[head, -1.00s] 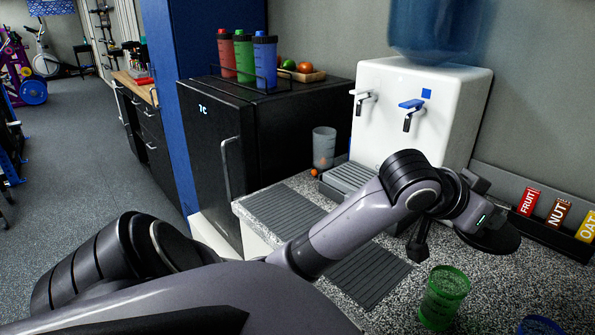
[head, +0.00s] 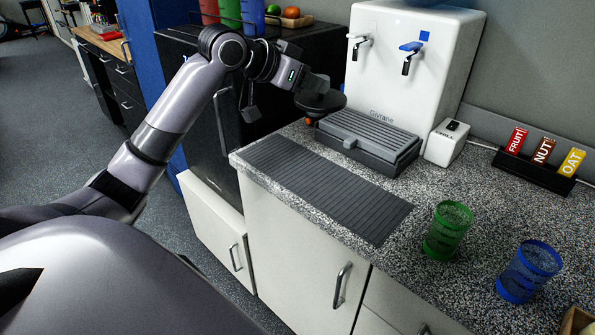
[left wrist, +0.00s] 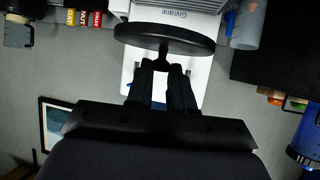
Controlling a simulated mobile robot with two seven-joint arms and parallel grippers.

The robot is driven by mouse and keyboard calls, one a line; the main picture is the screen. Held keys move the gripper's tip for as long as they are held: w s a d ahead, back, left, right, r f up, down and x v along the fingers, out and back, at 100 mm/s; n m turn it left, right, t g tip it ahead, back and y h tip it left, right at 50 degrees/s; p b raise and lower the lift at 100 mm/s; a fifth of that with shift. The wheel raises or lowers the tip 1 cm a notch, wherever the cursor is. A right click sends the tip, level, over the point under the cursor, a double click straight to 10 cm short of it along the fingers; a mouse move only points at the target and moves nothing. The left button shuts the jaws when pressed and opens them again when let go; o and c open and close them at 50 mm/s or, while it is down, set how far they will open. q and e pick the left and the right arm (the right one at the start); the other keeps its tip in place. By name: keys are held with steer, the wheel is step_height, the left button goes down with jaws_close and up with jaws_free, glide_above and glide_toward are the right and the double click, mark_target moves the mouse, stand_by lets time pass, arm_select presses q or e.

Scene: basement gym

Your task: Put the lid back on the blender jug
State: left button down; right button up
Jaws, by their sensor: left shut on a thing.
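My left gripper (head: 316,84) is shut on the knob of the black round lid (head: 320,102). It holds the lid roughly level, in front of the water dispenser's left side. In the left wrist view the lid (left wrist: 165,38) spans the upper middle, with the fingers (left wrist: 164,68) on its knob. The clear jug (left wrist: 248,25) shows at the upper right of the left wrist view, apart from the lid. In the head view now the jug cannot be made out behind my gripper and the lid. My right gripper is out of view.
The white water dispenser (head: 400,75) and its grey drip tray (head: 368,140) stand right of the lid. A black fridge (head: 200,110) is behind my arm. A green cup (head: 447,230), blue cup (head: 528,270) and bar rack (head: 535,173) are at right. The ribbed mat (head: 325,190) is bare.

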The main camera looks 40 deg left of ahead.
arm_select(q)
step_height(320, 180, down, 20)
steer(key=shift+r+b, duration=0.15)
steer(key=shift+b, duration=0.35)
steer(key=shift+f, duration=0.2)
steer(key=c, duration=1)
jaws_free()
steer(key=shift+r, duration=0.15)
